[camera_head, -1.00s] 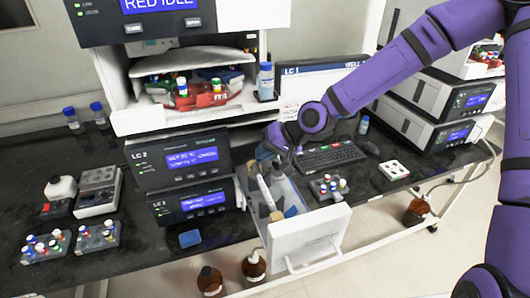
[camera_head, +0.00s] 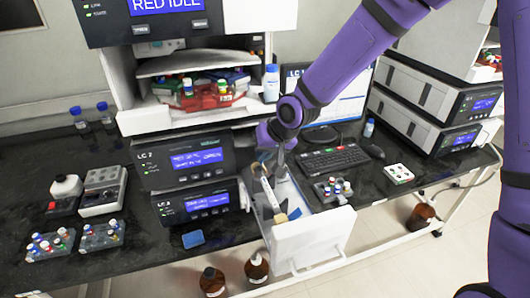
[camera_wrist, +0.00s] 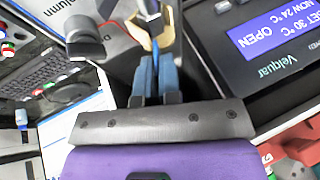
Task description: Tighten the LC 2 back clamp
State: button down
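The LC 2 unit (camera_head: 185,160) has its column drawer pulled out, with a white front panel (camera_head: 312,240). My gripper (camera_head: 268,160) points down at the back of the drawer, partly hidden by my wrist. In the wrist view, my blue fingers (camera_wrist: 155,82) are close together, with a narrow gap. A tan clamp (camera_wrist: 143,30) with a dark rounded piece is just beyond the fingertips. Whether they touch or grip it cannot be told.
The LC 2 display (camera_wrist: 275,35) reads OPEN, upside down, beside my fingers. A dark knob-like post (camera_wrist: 83,38) stands left of them. The keyboard (camera_head: 335,158) and a vial rack (camera_head: 333,190) are right of the drawer. A bottle (camera_head: 271,83) stands above.

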jog(key=shift+s+a+r+n+t+h, duration=0.15)
jog(key=shift+a+h, duration=0.15)
jog(key=shift+h, duration=0.3)
jog(key=shift+s+a+n+t+h, duration=0.15)
jog(key=shift+a+h, duration=0.15)
jog(key=shift+h, duration=0.3)
jog(key=shift+a+h, duration=0.3)
jog(key=shift+h, duration=0.4)
jog(key=shift+a+t+h, duration=0.15)
jog(key=shift+t+h, duration=0.15)
jog(key=shift+h, duration=0.1)
jog(key=shift+s+a+n+h, duration=0.1)
jog(key=shift+a+n+h, duration=0.05)
jog(key=shift+n+h, duration=0.15)
jog(key=shift+a+h, duration=0.15)
jog(key=shift+h, duration=0.15)
jog(key=shift+s+a+f+n+t+h, duration=0.2)
jog(key=shift+a+t+h, duration=0.15)
jog(key=shift+h, duration=0.4)
jog(key=shift+s+a+f+n+t+h, duration=0.1)
jog(key=shift+a+f+n+t+h, duration=0.2)
jog(key=shift+h, duration=0.45)
jog(key=shift+s+a+f+t+h, duration=0.15)
jog(key=shift+a+t+h, duration=0.15)
jog(key=shift+h, duration=0.45)
jog(key=shift+w+a+f+t+h, duration=0.15)
jog(key=shift+a+t+h, duration=0.1)
jog(key=shift+h, duration=0.5)
jog(key=shift+s+n, duration=0.1)
jog(key=shift+n, duration=0.2)
